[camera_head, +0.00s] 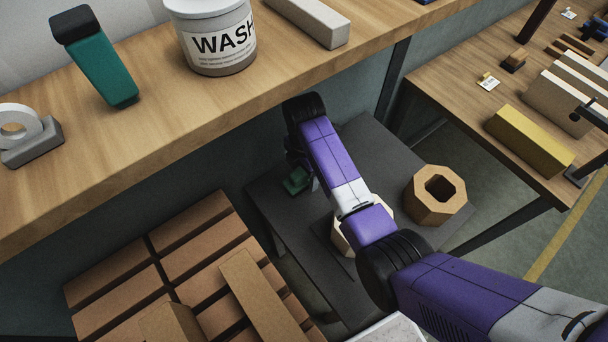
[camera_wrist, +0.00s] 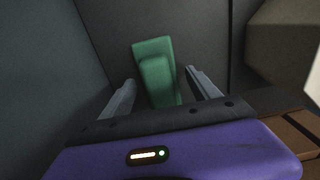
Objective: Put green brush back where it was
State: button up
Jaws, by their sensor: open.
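The green brush (camera_wrist: 154,62) lies on a dark grey surface and shows between the two fingers of my gripper (camera_wrist: 161,78) in the wrist view. My gripper is open, with one finger on each side of the brush and a gap visible on both sides. Its fingers are not visibly closed on it. In the head view a small part of the brush (camera_head: 296,181) shows beside the end of my purple arm, on the dark low table (camera_head: 270,207). The arm hides most of the gripper there.
A wooden shelf (camera_head: 150,132) above holds a teal block with a black end (camera_head: 104,68), a WASH tub (camera_head: 215,45) and a tape roll (camera_head: 18,128). A wooden octagonal ring (camera_head: 436,196) is on the low table. Cardboard boxes (camera_head: 165,265) stand at lower left.

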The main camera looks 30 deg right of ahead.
notch_tip(320, 180, up, 10)
jog(key=shift+r+b, duration=0.2)
jog(key=shift+b, duration=0.1)
dwell(0.5)
